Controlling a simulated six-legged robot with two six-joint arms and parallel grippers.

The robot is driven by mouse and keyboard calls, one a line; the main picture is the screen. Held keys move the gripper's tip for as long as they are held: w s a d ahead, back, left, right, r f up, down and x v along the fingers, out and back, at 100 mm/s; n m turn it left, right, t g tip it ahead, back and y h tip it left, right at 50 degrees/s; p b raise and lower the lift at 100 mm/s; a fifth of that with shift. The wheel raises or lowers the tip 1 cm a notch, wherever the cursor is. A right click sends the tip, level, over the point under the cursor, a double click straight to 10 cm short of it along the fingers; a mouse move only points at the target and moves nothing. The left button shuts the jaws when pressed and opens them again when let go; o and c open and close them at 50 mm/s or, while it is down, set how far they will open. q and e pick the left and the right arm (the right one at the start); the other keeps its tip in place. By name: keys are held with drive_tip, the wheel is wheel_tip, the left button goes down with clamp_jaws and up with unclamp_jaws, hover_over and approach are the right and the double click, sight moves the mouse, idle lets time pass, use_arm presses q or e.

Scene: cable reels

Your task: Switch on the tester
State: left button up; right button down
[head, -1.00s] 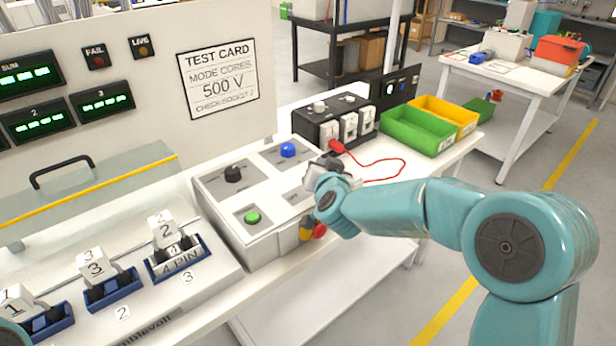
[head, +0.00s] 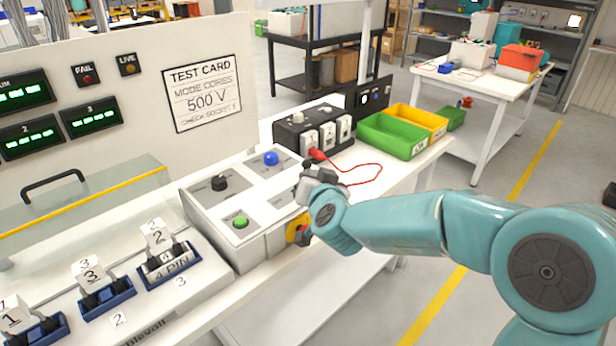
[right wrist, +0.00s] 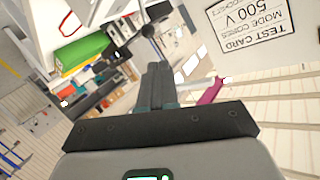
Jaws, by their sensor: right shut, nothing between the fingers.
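The tester is a white console (head: 262,213) with sloped panels on the bench. It has a black knob (head: 219,183), a green button (head: 240,222) and a blue button (head: 271,158) on top. A red and yellow control (head: 298,230) shows at its front right, partly hidden by my right wrist. My right gripper (head: 312,172) is over the right end of the console and hides part of that panel; I cannot tell if it touches. In the right wrist view its fingers (right wrist: 157,85) are together and empty. My left gripper is not in view.
A black socket box (head: 300,128) with a red plug and lead (head: 365,172) stands behind the gripper. Green (head: 392,138) and yellow (head: 420,118) bins are to its right. A clear guard with a dark handle (head: 54,184) and blue numbered sockets (head: 170,268) are at left.

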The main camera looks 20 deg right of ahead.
drive_tip(key=s+r, duration=0.2)
drive_tip(key=s, duration=0.3)
drive_tip(key=s+a+f+n+g+y, duration=0.1)
drive_tip(key=s+f+n+g, duration=0.15)
drive_tip(key=f, duration=1.25)
drive_tip(key=s+a+f+n+g+y, duration=0.1)
drive_tip(key=s+f+g, duration=0.25)
drive_tip(key=f, duration=1.15)
drive_tip(key=s+a+f+g+y, duration=0.1)
drive_tip(key=s+a+f+g, duration=0.1)
drive_tip(key=s, duration=0.4)
drive_tip(key=s+a+f+n+g+y, duration=0.1)
drive_tip(key=s+a+f+g+y, duration=0.1)
drive_tip(key=s+a+f, duration=0.3)
drive_tip(key=s+a+f+g+y, duration=0.2)
drive_tip(key=s+f, duration=0.4)
drive_tip(key=s, duration=0.3)
drive_tip(key=shift+s+a+g, duration=0.25)
drive_tip(key=shift+a+g, duration=0.4)
drive_tip(key=shift+g, duration=0.45)
